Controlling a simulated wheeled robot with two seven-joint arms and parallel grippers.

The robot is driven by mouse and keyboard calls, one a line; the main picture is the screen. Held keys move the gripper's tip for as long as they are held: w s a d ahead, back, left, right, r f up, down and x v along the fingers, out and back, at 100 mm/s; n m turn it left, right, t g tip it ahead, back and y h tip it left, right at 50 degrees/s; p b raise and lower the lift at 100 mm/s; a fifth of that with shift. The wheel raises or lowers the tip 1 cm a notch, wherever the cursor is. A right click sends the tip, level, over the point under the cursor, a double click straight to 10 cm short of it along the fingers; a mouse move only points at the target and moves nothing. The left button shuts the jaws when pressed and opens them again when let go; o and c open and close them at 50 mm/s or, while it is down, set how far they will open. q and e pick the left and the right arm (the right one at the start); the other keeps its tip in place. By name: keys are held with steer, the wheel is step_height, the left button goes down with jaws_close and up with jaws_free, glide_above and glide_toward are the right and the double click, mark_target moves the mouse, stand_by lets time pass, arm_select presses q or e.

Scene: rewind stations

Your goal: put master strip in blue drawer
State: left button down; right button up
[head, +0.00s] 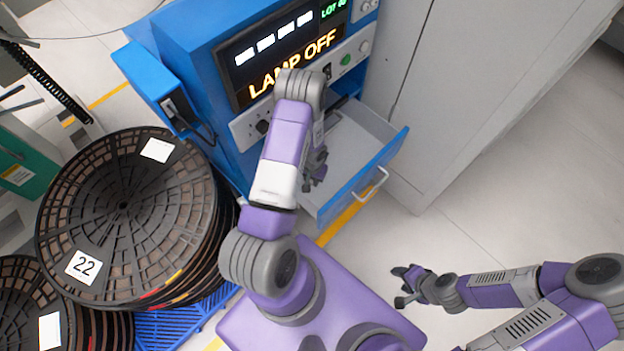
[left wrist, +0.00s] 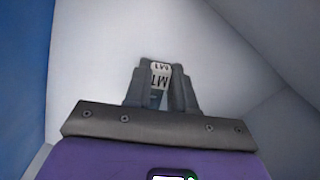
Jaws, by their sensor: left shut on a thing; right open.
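The blue drawer (head: 378,166) is pulled out of the blue station, with a grey inside and a metal handle on its front. My left gripper (head: 315,178) is at the drawer's left side, over its opening. The strip is not discernible in the head view. My right gripper (head: 404,287) is open and empty over the floor at the right.
The blue station (head: 188,50) has a display reading "LAMP OFF". Large black reels (head: 125,215) are stacked at the left, one labelled 22. A grey cabinet (head: 470,80) stands right of the drawer. The floor at the right is clear.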

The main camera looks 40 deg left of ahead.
arm_select(q)
steer(key=shift+f, duration=0.1)
steer(key=c, duration=1.4)
jaws_free()
steer(key=shift+f, duration=0.1)
steer(key=o, duration=0.5)
steer(key=shift+c, duration=0.2)
step_height(320, 180, up, 12)
steer(key=p, duration=0.4)
steer(key=shift+r, duration=0.2)
